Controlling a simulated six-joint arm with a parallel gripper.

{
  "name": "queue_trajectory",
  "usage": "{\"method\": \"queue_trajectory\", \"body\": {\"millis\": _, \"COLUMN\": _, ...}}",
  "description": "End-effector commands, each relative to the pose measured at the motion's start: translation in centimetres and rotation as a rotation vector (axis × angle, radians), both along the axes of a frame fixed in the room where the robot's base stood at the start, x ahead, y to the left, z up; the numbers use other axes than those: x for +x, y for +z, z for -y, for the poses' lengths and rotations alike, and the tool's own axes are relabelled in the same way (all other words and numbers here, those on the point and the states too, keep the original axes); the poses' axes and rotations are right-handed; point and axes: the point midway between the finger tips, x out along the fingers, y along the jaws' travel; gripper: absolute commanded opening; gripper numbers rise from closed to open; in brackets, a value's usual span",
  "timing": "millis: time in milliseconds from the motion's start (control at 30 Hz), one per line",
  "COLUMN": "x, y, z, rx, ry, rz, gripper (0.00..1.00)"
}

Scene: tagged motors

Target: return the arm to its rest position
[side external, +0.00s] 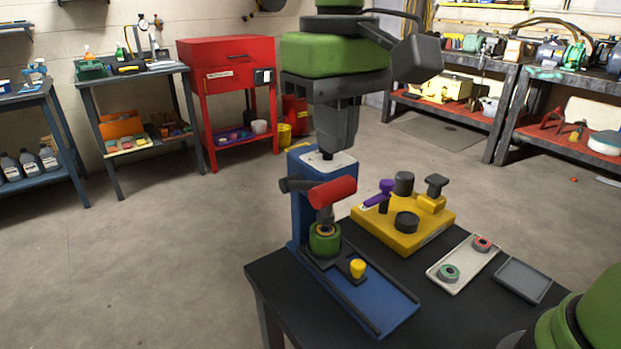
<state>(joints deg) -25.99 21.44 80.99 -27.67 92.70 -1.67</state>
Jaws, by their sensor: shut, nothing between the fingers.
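My gripper (335,128) is dark grey, points straight down and looks shut and empty. In the picture it is over the top of the blue press stand (303,215); I cannot tell whether its tip is clear of the pale top plate or in front of it. My green wrist housing is just above it. A red-ended lever (333,192) sits on the press, below the gripper. A green round part (325,240) stands upright in the press fixture under the lever, with a yellow knob (357,268) beside it.
A pale tray (460,268) holds a green and a red ring. A grey tray (522,281) looks empty. Open floor lies left of the table.

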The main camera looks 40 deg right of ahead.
Motion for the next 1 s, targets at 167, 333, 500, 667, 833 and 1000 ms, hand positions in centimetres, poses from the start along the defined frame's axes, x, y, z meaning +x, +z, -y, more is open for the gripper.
{"method": "queue_trajectory", "body": {"millis": 167, "x": 0.0, "y": 0.6, "z": 0.0, "rx": 0.000, "ry": 0.000, "rz": 0.001, "gripper": 0.00}}
{"method": "queue_trajectory", "body": {"millis": 333, "x": 0.0, "y": 0.6, "z": 0.0, "rx": 0.000, "ry": 0.000, "rz": 0.001, "gripper": 0.00}}
{"method": "queue_trajectory", "body": {"millis": 500, "x": -0.4, "y": 1.1, "z": 0.7, "rx": 0.016, "ry": -0.010, "rz": 0.018, "gripper": 0.00}}
{"method": "queue_trajectory", "body": {"millis": 667, "x": -2.6, "y": 3.0, "z": 3.7, "rx": 0.083, "ry": -0.057, "rz": 0.105, "gripper": 0.00}}
{"method": "queue_trajectory", "body": {"millis": 833, "x": -6.8, "y": 4.3, "z": 7.4, "rx": 0.177, "ry": -0.143, "rz": 0.260, "gripper": 0.00}}
{"method": "queue_trajectory", "body": {"millis": 1000, "x": -10.9, "y": 3.7, "z": 9.8, "rx": 0.244, "ry": -0.240, "rz": 0.422, "gripper": 0.00}}
